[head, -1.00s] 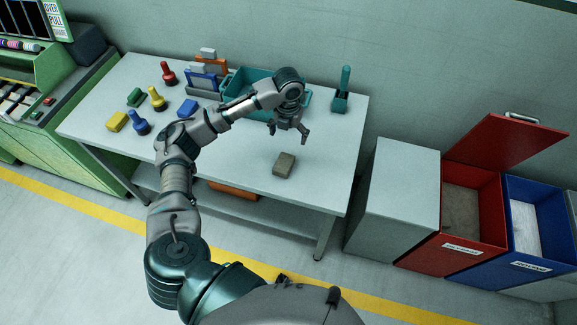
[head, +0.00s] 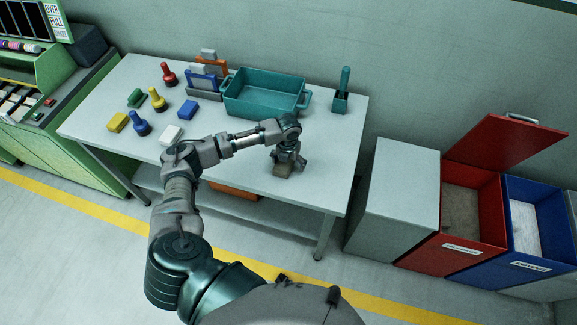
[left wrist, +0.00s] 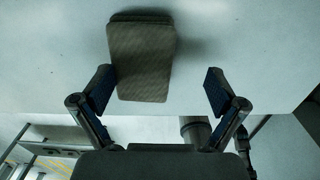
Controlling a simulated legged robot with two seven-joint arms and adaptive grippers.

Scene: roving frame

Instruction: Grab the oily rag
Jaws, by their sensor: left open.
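The oily rag, a folded grey-brown block, lies on the table (head: 228,178) near its front right part. In the head view the rag (head: 283,172) shows just below my left gripper (head: 290,162), which hides part of it. In the left wrist view the rag (left wrist: 142,62) lies ahead of and partly between the two fingers, nearer the left finger. The left gripper is open there too (left wrist: 158,90), with a wide gap to the right finger. I cannot tell whether the left finger touches the rag. My right gripper is not in view.
A teal bin (head: 262,95) and a teal holder (head: 341,95) stand at the back. Several stamps and blocks fill the table's left. A grey cabinet (head: 395,190), an open red bin (head: 473,215) and a blue bin (head: 540,225) stand right of the table.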

